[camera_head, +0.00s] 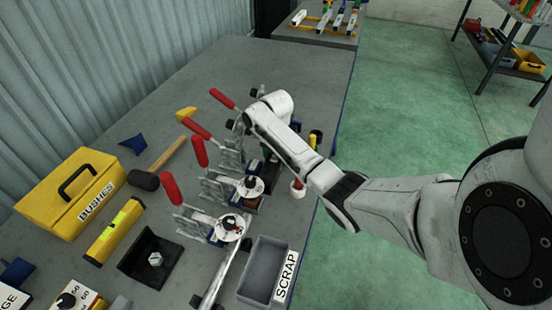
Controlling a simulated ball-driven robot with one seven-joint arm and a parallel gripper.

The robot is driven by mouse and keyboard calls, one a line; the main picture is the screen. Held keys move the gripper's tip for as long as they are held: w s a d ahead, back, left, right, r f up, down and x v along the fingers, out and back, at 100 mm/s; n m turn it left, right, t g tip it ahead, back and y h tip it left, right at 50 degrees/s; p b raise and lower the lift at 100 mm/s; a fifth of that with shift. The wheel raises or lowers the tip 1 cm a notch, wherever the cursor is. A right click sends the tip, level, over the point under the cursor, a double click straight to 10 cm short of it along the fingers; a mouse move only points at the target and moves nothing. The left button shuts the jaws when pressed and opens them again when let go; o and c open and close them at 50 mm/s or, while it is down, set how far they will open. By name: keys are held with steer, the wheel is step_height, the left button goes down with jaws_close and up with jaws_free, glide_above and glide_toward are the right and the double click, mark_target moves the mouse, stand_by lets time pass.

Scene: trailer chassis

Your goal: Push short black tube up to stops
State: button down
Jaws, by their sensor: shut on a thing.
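My arm reaches in from the right, and its white wrist (275,104) is over the far end of a row of red-handled clamps (200,152). The forearm hides what is below the wrist, so I cannot make out my gripper's fingers or what is between them. I cannot single out the short black tube or its stops. Small dark parts (270,166) show beside the forearm among the clamps, but I cannot tell what they are. Two round white fittings with dark centres (231,226) sit at the nearer clamps.
A grey SCRAP bin (262,270) stands at the front beside a silver tube (224,272). A yellow BUSHES box (72,193), a mallet (161,167) and a yellow level (115,231) lie at the left. The bench's far part (260,65) is clear.

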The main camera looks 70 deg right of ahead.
steer(key=shift+d+b, duration=0.5)
steer(key=shift+d, duration=0.35)
steer(key=shift+w+r+b, duration=0.1)
steer(key=shift+w+b, duration=0.2)
steer(key=shift+w, duration=0.55)
steer(key=shift+c, duration=1.2)
jaws_free()
step_height(320, 180, up, 11)
steer(key=shift+a+f, duration=0.1)
steer(key=shift+f, duration=0.1)
